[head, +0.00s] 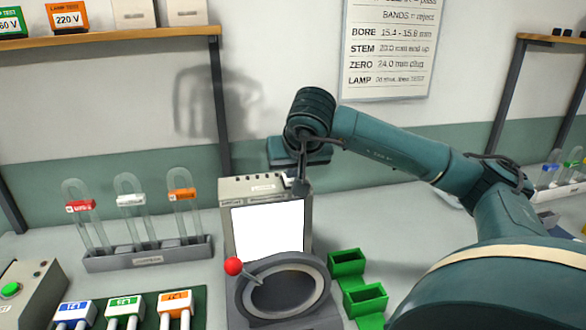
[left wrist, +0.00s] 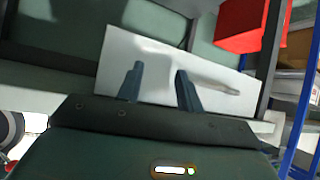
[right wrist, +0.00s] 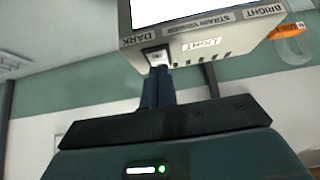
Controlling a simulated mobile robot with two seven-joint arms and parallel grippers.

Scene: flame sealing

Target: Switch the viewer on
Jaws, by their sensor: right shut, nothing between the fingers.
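The viewer (head: 312,222) is a grey box with a bright, plain white screen (head: 268,230). Its top panel in the right wrist view (right wrist: 215,50) carries a "LIGHT" label and a small switch (right wrist: 156,57). My right gripper (head: 301,186) points down at the top right of the viewer. In the right wrist view its shut fingers (right wrist: 158,78) are at the switch with nothing between them; whether they touch it I cannot tell. My left gripper (left wrist: 158,80) is out of the head view; its fingers stand apart, empty, before a pale panel.
A grey ring (head: 320,275) with a red-knobbed lever (head: 233,266) stands before the viewer. Green holders (head: 347,262) are right of it. A rack (head: 150,258) of glass tubes stands left. A box with a green button (head: 11,290) is at far left.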

